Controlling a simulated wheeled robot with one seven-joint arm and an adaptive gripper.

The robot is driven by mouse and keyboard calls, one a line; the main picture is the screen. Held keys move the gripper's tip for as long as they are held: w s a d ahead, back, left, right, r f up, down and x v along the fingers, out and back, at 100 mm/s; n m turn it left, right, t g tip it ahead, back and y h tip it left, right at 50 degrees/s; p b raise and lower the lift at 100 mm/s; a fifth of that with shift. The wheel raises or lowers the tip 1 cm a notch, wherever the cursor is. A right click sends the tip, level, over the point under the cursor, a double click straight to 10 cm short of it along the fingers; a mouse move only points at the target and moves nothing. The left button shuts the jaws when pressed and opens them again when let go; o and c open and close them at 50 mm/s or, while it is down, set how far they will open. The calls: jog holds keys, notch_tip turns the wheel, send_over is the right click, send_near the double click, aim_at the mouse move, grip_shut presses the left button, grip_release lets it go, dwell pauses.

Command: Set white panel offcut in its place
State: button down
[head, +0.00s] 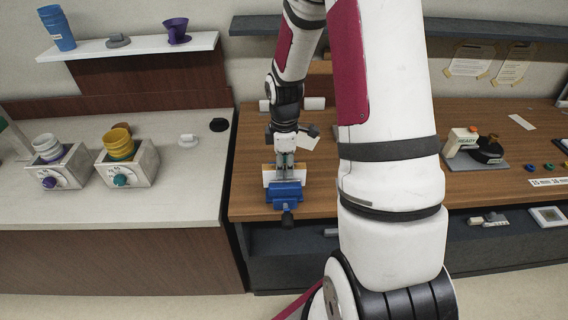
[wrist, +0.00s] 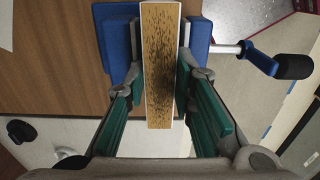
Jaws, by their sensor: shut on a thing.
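The white panel offcut (wrist: 160,70) has a brown speckled chipboard edge and thin white sides. My gripper (wrist: 161,72) has its green-backed fingers shut on it, one on each long side. In the head view my gripper (head: 285,160) points down, with the panel's white face (head: 269,176) just below it. A blue vise (head: 286,193) stands at the counter's front edge. In the wrist view the panel lies between the vise's blue jaws (wrist: 118,40). I cannot tell how deep it sits or whether the jaws touch it.
The vise's black-ended handle (wrist: 290,66) sticks out over the front edge. A white paper or card (head: 307,141) lies behind my gripper. Wooden counter (head: 250,205) left of the vise is clear.

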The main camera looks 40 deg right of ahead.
dwell(0.3)
jog(key=c, duration=1.3)
grip_release()
jog(key=shift+f, duration=0.1)
notch_tip(320, 180, up, 12)
